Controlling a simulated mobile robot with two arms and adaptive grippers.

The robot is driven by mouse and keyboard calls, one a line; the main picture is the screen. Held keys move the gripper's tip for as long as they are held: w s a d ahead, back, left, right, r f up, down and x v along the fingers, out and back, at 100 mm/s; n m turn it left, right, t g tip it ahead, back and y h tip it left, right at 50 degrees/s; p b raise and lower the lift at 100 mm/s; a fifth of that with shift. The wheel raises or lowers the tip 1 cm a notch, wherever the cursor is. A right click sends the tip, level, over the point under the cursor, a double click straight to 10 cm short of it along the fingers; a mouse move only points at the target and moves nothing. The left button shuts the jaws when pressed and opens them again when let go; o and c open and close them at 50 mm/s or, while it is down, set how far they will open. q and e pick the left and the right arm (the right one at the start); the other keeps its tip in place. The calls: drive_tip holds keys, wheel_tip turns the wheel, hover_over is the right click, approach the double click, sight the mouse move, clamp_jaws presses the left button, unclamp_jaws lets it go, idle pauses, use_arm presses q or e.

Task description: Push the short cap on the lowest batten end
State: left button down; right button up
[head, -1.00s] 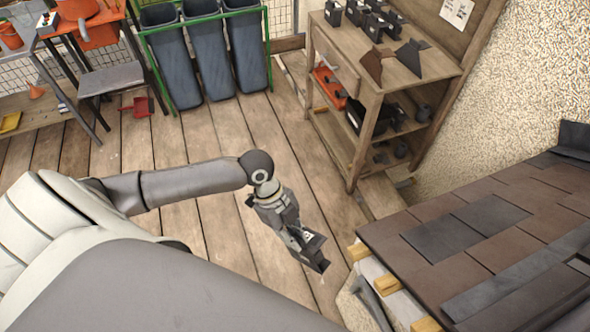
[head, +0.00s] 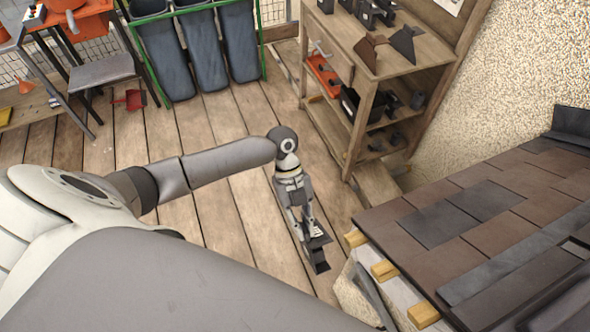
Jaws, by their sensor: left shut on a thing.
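My left gripper (head: 308,229) is shut on a small dark cap (head: 319,254), which hangs below the fingers over the wooden floor. The cap is left of the roof edge and apart from it. Three pale yellow batten ends stick out along this edge: one at the back (head: 355,238), one in the middle (head: 384,271) and one at the front (head: 423,314). All three look bare. The gripper fingers partly hide the cap's upper part. My right gripper is not in view.
The tiled roof (head: 420,223) fills the lower right. A wooden shelf unit (head: 353,160) with several dark caps and fittings stands behind. Blue bins (head: 200,50) in a green frame and a grey stool (head: 100,70) stand further left. Floor around the gripper is clear.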

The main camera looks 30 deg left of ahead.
use_arm(q)
drive_tip(key=shift+w+d+f+b, duration=0.55)
drive_tip(key=shift+d+f+b, duration=0.05)
drive_tip(key=shift+d, duration=0.25)
drive_tip(key=w+d+b, duration=0.1)
drive_tip(key=w+d, duration=0.1)
drive_tip(key=w, duration=0.1)
drive_tip(key=shift+w+d+r+b, duration=0.1)
drive_tip(key=shift+d+b, duration=0.15)
drive_tip(key=shift+b, duration=0.1)
drive_tip(key=shift+w+d, duration=0.15)
drive_tip(key=shift+w, duration=0.05)
drive_tip(key=shift+w+d, duration=0.2)
drive_tip(key=shift+w, duration=0.05)
idle(0.4)
